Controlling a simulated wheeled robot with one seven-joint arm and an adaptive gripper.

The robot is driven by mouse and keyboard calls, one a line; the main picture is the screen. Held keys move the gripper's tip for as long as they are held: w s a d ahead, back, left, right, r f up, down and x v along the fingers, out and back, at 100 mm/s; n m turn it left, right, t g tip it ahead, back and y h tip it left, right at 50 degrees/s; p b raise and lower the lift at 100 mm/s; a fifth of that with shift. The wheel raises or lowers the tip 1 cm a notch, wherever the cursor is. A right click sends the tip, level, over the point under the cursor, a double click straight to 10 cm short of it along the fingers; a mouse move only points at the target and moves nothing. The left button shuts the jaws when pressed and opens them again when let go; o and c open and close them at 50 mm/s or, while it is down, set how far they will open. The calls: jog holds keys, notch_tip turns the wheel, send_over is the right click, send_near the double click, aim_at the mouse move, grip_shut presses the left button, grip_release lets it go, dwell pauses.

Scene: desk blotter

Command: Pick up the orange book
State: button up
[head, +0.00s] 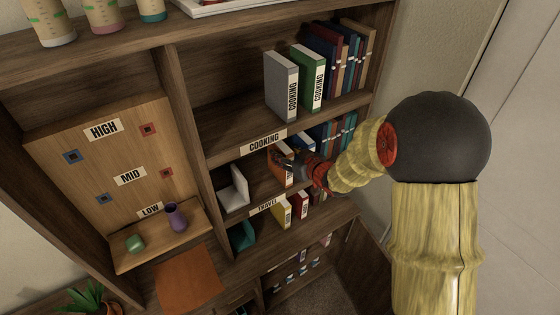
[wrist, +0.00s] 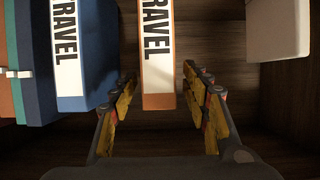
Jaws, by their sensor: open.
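The orange book (wrist: 159,101) stands upright with a white label reading "RAVEL" on its spine in the wrist view. In the head view the orange book (head: 273,155) is on the middle shelf, partly hidden by my gripper (head: 287,161). In the wrist view my gripper (wrist: 159,78) is open. One finger is on each side of the book's near end, with a visible gap on the right and a narrower one on the left. The left finger is between the orange book and a blue book (wrist: 100,60).
A white bookend (head: 234,190) stands left of the orange book in the head view; a pale block (wrist: 278,28) is at right in the wrist view. Blue and other books (wrist: 30,60) crowd the left side. A shelf board (head: 235,145) labelled "COOKING" is above.

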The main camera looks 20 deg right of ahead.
jog(key=x, duration=0.3)
jog(key=shift+w, duration=0.3)
jog(key=shift+c, duration=0.8)
grip_shut()
